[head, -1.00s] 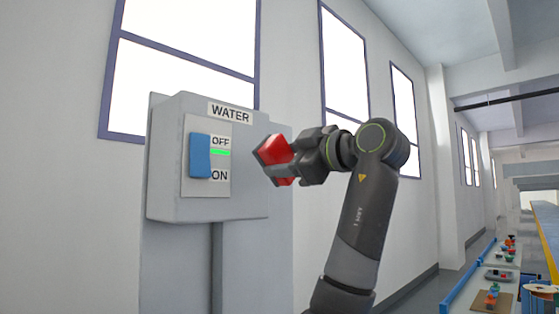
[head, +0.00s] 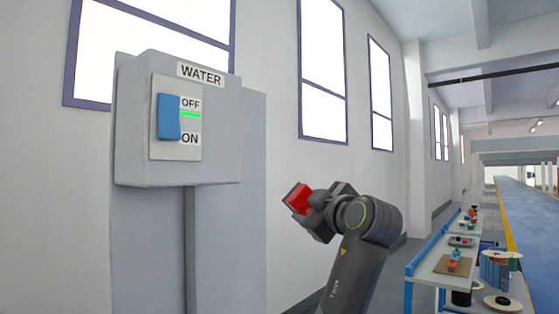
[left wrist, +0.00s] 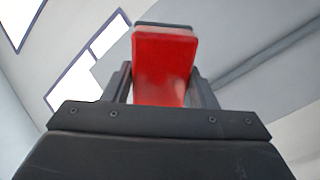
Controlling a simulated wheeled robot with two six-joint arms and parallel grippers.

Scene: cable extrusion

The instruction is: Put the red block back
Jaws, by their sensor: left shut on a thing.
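The red block (head: 298,198) is held up in the air by my left gripper (head: 308,201), right of and below the water switch box. In the left wrist view the red block (left wrist: 162,65) stands between the two dark fingers of my left gripper (left wrist: 162,88), which are shut on it. A dark strip shows along the block's far end. My right gripper is in neither view.
A grey box labelled WATER (head: 230,130) is on the wall at left, with a blue switch (head: 168,116) and a lit green bar by OFF. A workbench (head: 425,268) with several small parts and spools (head: 497,268) stands at right. The blue floor lane (head: 535,220) looks clear.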

